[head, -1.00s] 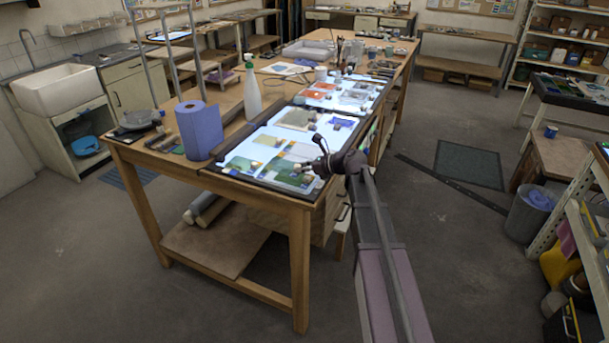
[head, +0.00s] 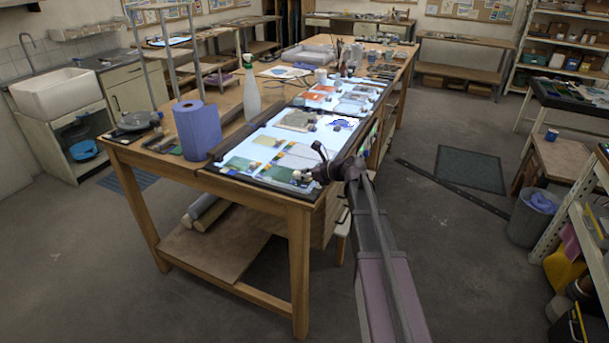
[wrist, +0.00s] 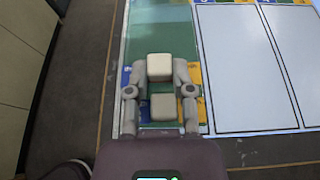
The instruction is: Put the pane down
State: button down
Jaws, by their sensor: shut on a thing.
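My gripper (wrist: 160,92) is shut on a pale cream block (wrist: 159,68) between its two fingers in the wrist view. A second cream block (wrist: 162,107) shows just below it. Under the fingers is a green glass pane (wrist: 150,35) with yellow and blue squares beside the fingers. I cannot tell whether the pane touches the surface beneath or how the blocks are fixed to it. In the head view my gripper (head: 303,175) is low over the near right corner of the lit glass table (head: 238,148). The green pane (head: 278,173) shows there, partly hidden by the gripper.
White outlined rectangles (wrist: 233,75) lie right of the pane in the wrist view. Another green pane (head: 240,163) lies at the near left of the lit table. A blue paper roll (head: 198,130) and a spray bottle (head: 251,92) stand left of it.

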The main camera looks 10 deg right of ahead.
jog(key=shift+s+f+b, duration=0.35)
jog(key=shift+f+b, duration=0.15)
jog(key=shift+b, duration=0.05)
jog(key=shift+c, duration=2.4)
grip_release()
jog(key=shift+a, duration=0.15)
jog(key=shift+w+d+r, duration=0.15)
jog(key=shift+d+r, duration=0.05)
jog(key=shift+w+r+p, duration=0.15)
jog(key=shift+r+p, duration=0.1)
jog(key=shift+p, duration=0.35)
jog(key=shift+d+r, duration=0.15)
jog(key=shift+d, duration=0.05)
jog(key=p+v, duration=0.4)
jog(key=v, duration=0.7)
jog(key=shift+s+p, duration=0.2)
jog(key=shift+p, duration=0.2)
